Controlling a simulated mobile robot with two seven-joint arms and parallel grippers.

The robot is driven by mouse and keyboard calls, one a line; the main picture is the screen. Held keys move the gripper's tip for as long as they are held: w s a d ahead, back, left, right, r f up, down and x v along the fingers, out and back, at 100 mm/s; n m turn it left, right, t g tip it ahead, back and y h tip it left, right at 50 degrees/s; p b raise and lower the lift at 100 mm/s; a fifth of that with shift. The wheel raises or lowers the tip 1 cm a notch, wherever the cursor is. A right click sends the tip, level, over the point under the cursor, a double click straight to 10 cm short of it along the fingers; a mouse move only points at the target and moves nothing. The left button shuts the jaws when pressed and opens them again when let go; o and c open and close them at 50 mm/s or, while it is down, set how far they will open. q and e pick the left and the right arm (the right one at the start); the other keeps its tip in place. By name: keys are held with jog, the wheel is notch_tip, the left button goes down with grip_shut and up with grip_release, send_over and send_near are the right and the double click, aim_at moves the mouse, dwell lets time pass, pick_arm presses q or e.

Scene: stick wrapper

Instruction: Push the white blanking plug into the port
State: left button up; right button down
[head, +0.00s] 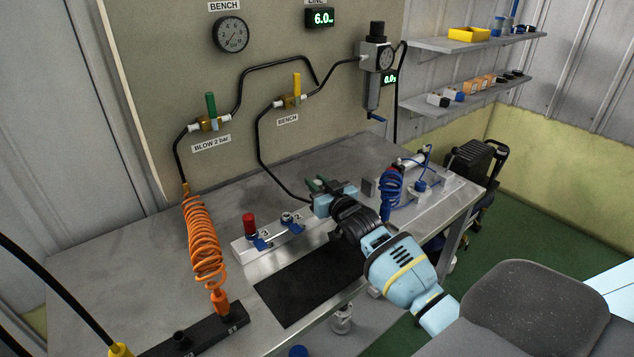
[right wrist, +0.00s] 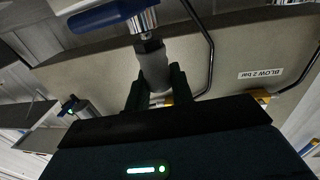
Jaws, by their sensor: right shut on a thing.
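My right gripper (head: 318,186) is above the far right part of the pale manifold bar (head: 262,246) on the bench. In the right wrist view its dark fingers (right wrist: 157,90) are shut on a pale grey-white cylinder, the blanking plug (right wrist: 153,66). The plug's end is at a chrome fitting (right wrist: 146,22) with a blue lever (right wrist: 104,14). I cannot tell whether it is inside the port or only against it. My left gripper is out of view.
A red cap (head: 249,223) stands on the bar's left part. A black mat (head: 310,279) lies in front. An orange coiled hose (head: 203,240) hangs at left down to a black rail (head: 205,332). A blue coil (head: 391,190) stands right of my gripper. The bench's back left is clear.

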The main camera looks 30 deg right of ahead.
jog(key=shift+f, duration=0.45)
jog(key=c, duration=1.1)
grip_release()
jog(key=shift+c, duration=0.2)
jog(key=s, duration=0.8)
jog(key=shift+a, duration=0.25)
